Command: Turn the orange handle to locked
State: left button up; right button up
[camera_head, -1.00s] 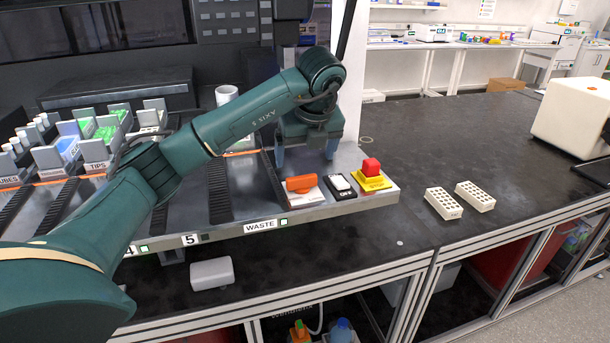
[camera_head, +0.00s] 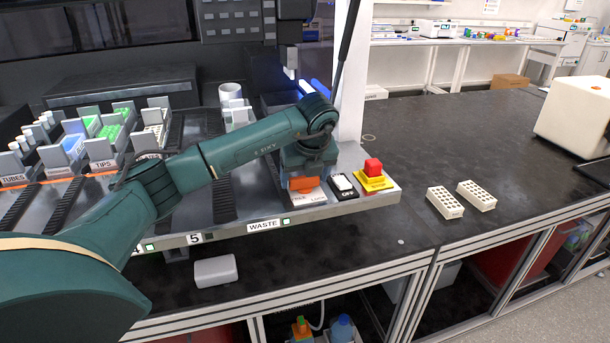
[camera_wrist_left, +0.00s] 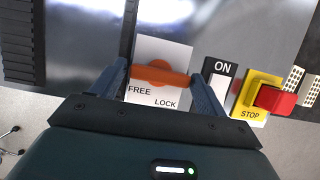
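The orange handle (camera_head: 304,184) is on a white plate near the front edge of the instrument deck, partly hidden by my left gripper (camera_head: 306,178). In the left wrist view the orange handle (camera_wrist_left: 160,76) lies nearly crosswise above the printed words FREE and LOCK. FREE is near its left end and LOCK is lower, toward the right. My left gripper (camera_wrist_left: 160,82) is open, with one finger beside each end of the handle. Small gaps seem to show, but contact is hard to tell. My right gripper is not in view.
Right of the handle are a black-and-white ON/OFF switch (camera_head: 343,186) and a red stop button (camera_head: 373,167) on a yellow base, close to the right finger. Reagent racks (camera_head: 85,140) stand at left. Two white tube racks (camera_head: 445,202) are on the dark bench.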

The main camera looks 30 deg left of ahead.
pick_arm(q)
jog(key=c, duration=0.6)
jog(key=shift+c, duration=0.3)
